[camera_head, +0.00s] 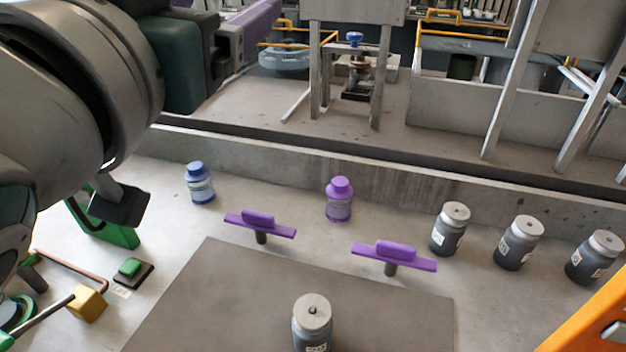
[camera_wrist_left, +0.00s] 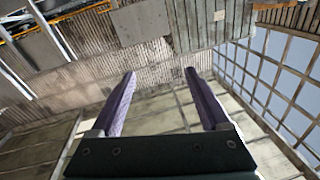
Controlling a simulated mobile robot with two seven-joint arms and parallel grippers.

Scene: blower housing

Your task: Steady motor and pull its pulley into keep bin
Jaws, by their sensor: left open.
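A grey motor-like cylinder (camera_head: 312,326) with a light round top and a small dark centre stands upright on the brown mat (camera_head: 215,300), cut off by the bottom edge. I cannot make out a separate pulley on it. Three similar cylinders (camera_head: 449,230) stand in a row at the right. No bin can be told for sure; an orange edge (camera_head: 597,318) shows at the lower right. My left gripper (camera_wrist_left: 160,72) is open and empty, its purple fingers apart, raised away from the table things. In the head view only part of it shows at the top left. My right gripper is out of view.
Two purple T-shaped pieces (camera_head: 260,224) (camera_head: 394,256) stand along the mat's back edge. Behind are a blue-capped bottle (camera_head: 201,185) and a purple bottle (camera_head: 339,200). A green object (camera_head: 108,228) and a yellow block (camera_head: 87,302) are at left. A low concrete wall (camera_head: 400,180) runs behind.

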